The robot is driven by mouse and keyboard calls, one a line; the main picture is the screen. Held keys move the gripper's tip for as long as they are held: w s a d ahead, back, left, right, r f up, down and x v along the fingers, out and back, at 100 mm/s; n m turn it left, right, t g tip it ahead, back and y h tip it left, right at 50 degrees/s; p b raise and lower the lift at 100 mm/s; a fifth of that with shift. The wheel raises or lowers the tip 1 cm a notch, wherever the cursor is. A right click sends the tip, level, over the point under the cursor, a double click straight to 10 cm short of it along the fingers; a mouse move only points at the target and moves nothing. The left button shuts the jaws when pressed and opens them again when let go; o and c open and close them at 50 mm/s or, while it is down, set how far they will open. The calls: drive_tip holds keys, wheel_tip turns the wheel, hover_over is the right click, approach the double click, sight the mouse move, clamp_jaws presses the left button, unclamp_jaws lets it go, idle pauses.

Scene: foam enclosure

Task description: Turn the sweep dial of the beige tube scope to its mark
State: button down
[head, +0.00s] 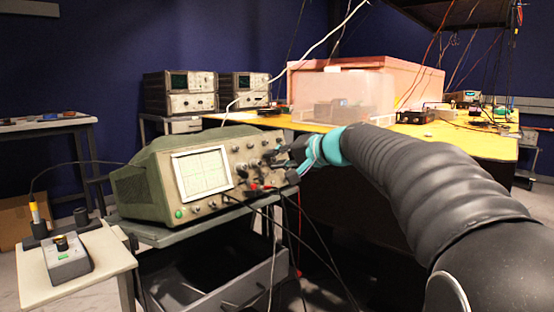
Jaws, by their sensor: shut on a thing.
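The beige tube scope (150,181) stands on a grey cart, its front panel facing right and towards me. Its pale screen (201,173) is on the left of the panel, with knobs and cable sockets to the right. My gripper (278,160) is at the right part of the panel, at the end of my dark arm with a teal band. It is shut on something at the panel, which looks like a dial. The fingers are small and dark here, so the dial and its mark are hidden or too small to make out.
Black and red leads (262,187) hang from the lower panel below my gripper. The grey cart (165,236) has a bin beneath. A small white table (75,265) with a grey box stands at left. A yellow bench (470,138) with a pink foam enclosure (405,80) is behind.

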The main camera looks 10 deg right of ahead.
drive_tip(key=c, duration=1)
unclamp_jaws()
drive_tip(key=v, duration=1.2)
